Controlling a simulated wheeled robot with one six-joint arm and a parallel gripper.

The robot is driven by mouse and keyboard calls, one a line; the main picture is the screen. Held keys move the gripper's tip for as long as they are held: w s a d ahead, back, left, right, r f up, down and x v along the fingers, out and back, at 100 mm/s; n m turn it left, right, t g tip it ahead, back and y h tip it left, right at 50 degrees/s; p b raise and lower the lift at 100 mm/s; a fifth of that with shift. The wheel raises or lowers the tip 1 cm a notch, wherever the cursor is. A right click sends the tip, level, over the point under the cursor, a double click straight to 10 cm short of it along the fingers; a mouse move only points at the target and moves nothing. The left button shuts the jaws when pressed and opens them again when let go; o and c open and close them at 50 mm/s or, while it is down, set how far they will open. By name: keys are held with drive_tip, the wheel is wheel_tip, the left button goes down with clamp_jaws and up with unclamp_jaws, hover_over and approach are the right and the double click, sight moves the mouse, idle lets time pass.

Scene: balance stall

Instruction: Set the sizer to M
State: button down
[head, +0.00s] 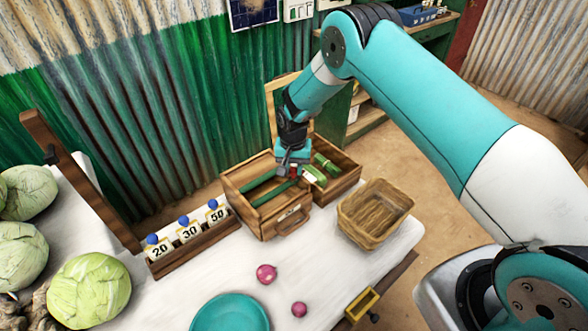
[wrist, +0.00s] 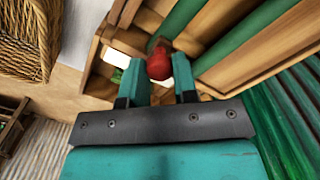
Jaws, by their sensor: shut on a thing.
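The sizer appears to be the open wooden box (head: 268,220) with green rods, standing on the white table in the head view. Its boards and green rods also show in the wrist view (wrist: 245,45). My gripper (head: 291,172) reaches down from above at the box's right inner side. In the wrist view its fingers (wrist: 159,80) are shut on a small round red knob (wrist: 158,62). White label patches lie near the knob, but no M or other letter is readable. The knob's base and its exact setting are partly hidden.
A wicker basket (head: 372,215) stands just right of the box. A rack of cards marked 20, 30 and 50 (head: 190,243) is to the left. Pink onions (head: 266,274), a teal bowl (head: 230,314) and cabbages (head: 88,290) are nearer.

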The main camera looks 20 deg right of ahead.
drive_tip(key=c, duration=0.9)
unclamp_jaws()
drive_tip(key=shift+r, duration=0.15)
wheel_tip(320, 180, up, 17)
drive_tip(key=b, duration=0.4)
